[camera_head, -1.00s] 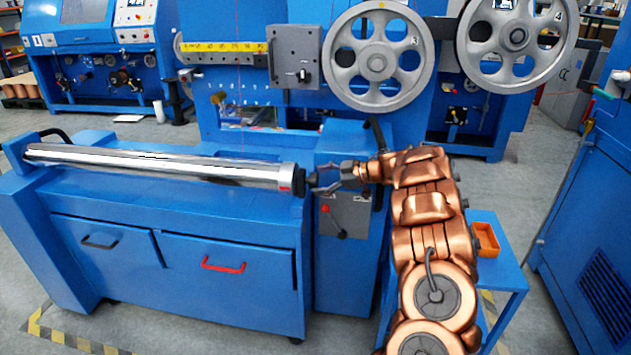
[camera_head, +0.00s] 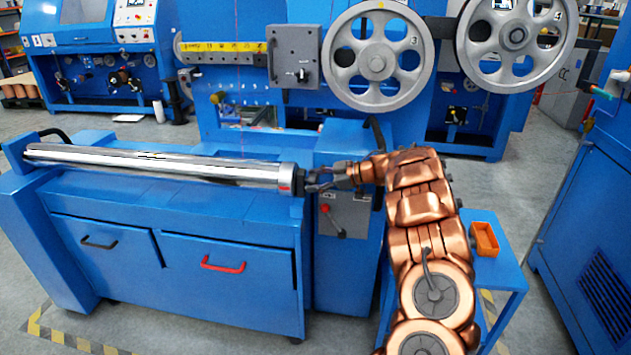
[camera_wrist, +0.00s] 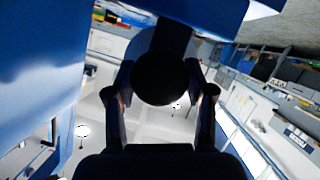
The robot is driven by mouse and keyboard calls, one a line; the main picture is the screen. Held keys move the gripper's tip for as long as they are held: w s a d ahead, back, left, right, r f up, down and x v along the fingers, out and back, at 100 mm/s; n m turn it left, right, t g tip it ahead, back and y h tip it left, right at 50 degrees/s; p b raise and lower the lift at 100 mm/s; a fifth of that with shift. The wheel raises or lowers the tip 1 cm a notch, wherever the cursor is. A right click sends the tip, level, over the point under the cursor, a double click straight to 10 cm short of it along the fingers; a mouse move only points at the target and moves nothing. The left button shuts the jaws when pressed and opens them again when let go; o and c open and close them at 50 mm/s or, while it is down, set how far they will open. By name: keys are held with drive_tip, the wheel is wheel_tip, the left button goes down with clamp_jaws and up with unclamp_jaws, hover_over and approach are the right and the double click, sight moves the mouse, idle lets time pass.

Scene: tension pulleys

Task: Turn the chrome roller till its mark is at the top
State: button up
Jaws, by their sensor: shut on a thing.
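The chrome roller (camera_head: 200,168) lies lengthwise along the top of the blue machine in the head view. My gripper (camera_head: 312,181) is at that right end, in line with the roller. In the wrist view my gripper (camera_wrist: 161,72) has a finger on each side of the dark round end of the roller (camera_wrist: 166,80) and is shut on it. The exact contact is dark and hard to see.
The blue cabinet (camera_head: 180,215) under the roller has a black and a red handle. A grey panel with a red-knobbed lever (camera_head: 340,214) is just below my gripper. Large spoked pulleys (camera_head: 377,62) stand behind. An orange bin (camera_head: 485,239) sits on a blue table at right.

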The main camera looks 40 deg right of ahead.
drive_tip(key=shift+c, duration=1)
drive_tip(key=shift+f+b, duration=0.1)
drive_tip(key=shift+b, duration=0.35)
